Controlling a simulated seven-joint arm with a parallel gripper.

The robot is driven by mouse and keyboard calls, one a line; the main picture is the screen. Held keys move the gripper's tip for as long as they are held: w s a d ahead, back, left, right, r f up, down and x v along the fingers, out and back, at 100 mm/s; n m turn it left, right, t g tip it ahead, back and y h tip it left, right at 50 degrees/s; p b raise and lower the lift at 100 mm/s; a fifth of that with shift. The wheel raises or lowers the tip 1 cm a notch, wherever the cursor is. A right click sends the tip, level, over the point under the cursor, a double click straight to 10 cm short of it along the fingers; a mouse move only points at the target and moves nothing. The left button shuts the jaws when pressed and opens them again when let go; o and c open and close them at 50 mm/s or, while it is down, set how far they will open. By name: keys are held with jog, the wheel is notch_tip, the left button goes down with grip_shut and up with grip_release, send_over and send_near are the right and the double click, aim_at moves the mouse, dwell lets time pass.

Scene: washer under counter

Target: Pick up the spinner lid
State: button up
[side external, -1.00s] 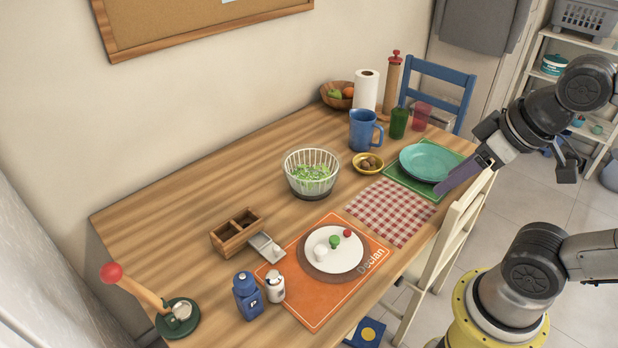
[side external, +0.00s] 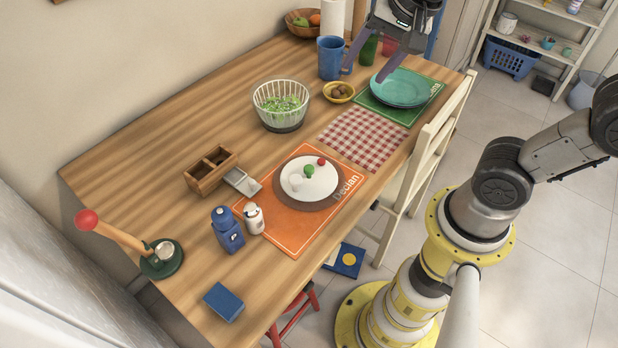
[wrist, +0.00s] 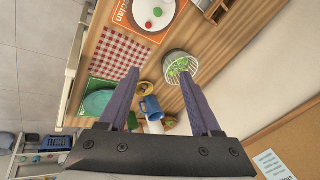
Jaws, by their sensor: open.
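The spinner (side external: 282,103), a white slatted basket in a dark-based bowl with shredded greens, stands uncovered on the table; it also shows in the wrist view (wrist: 193,62). A white disc (side external: 318,188) with a brownish rim lies on the orange mat, carrying small white, green and red pieces. I cannot tell whether it is the spinner lid or a plate; no other lid is clearly visible. My gripper (side external: 362,76) is open and empty above the far end of the table, near the blue mug and teal plate. Its fingers frame the table in the wrist view (wrist: 160,72).
The blue mug (side external: 331,58), nut bowl (side external: 339,92) and teal plate (side external: 400,88) stand near my gripper. A wooden box (side external: 211,172), blue bottle (side external: 228,231) and red-knobbed lever tool (side external: 123,238) occupy the near side. A chair (side external: 427,150) stands along the right edge.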

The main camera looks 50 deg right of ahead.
jog(key=w+a+f+m+g, duration=0.3)
jog(key=w+f+m, duration=0.1)
jog(key=w+f, duration=0.4)
jog(key=g, duration=0.2)
send_near(309, 167)
jog(key=shift+n+h, duration=0.4)
jog(key=f, duration=0.2)
jog(key=s+f, duration=0.1)
jog(key=f, duration=0.1)
jog(key=shift+a+f, duration=0.15)
jog(key=shift+f, duration=0.1)
jog(key=shift+w+d+f, duration=0.1)
jog(key=shift+w+f, duration=0.05)
jog(key=shift+f, duration=0.8)
jog(key=shift+w+d+f, duration=0.15)
jog(key=shift+f, duration=0.75)
jog(key=shift+w+d+f, duration=0.1)
jog(key=shift+w+f, duration=0.05)
jog(key=shift+f, duration=0.8)
grip_shut()
